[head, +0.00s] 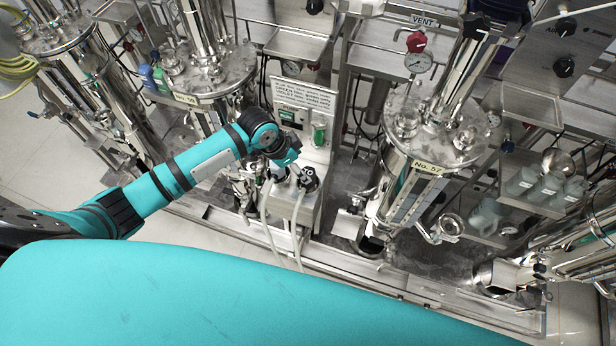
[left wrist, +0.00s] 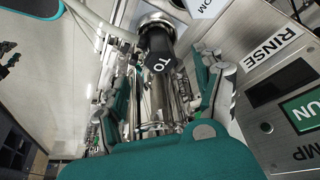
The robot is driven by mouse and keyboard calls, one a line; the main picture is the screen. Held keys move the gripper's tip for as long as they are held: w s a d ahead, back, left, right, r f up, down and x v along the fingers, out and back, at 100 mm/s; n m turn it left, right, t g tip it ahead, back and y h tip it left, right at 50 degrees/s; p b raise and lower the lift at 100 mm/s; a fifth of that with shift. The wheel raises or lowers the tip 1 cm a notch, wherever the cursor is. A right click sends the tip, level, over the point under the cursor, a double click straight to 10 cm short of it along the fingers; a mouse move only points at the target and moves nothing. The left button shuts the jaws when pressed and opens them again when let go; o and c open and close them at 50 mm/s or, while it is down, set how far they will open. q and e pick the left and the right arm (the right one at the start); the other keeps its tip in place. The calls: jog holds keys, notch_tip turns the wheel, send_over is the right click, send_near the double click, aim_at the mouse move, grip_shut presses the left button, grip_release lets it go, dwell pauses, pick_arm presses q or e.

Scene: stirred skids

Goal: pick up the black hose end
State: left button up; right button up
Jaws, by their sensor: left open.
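A black hose end (head: 308,180) sits at the steel pump unit in the head view, with a pale hose hanging below it. In the left wrist view a black piece (left wrist: 160,52) with a white TO label stands between the finger sides, in front of a metal tube. My left gripper (head: 296,168) is open and close beside the black hose end in the head view. Its fingers (left wrist: 162,85) stand apart in the wrist view, with the teal gripper body covering the bottom. I cannot tell whether the fingers touch the black piece. My right gripper is not in view.
A second pale hose (head: 266,205) hangs close by. Steel vessels stand on both sides, one marked No. 57 (head: 430,166). A low steel rail (head: 400,288) runs along the front.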

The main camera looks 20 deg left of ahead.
aim_at(307, 173)
pick_arm(q)
jog(key=shift+p+x, duration=0.5)
jog(key=shift+x, duration=3.2)
jog(key=shift+d+r, duration=0.1)
grip_shut()
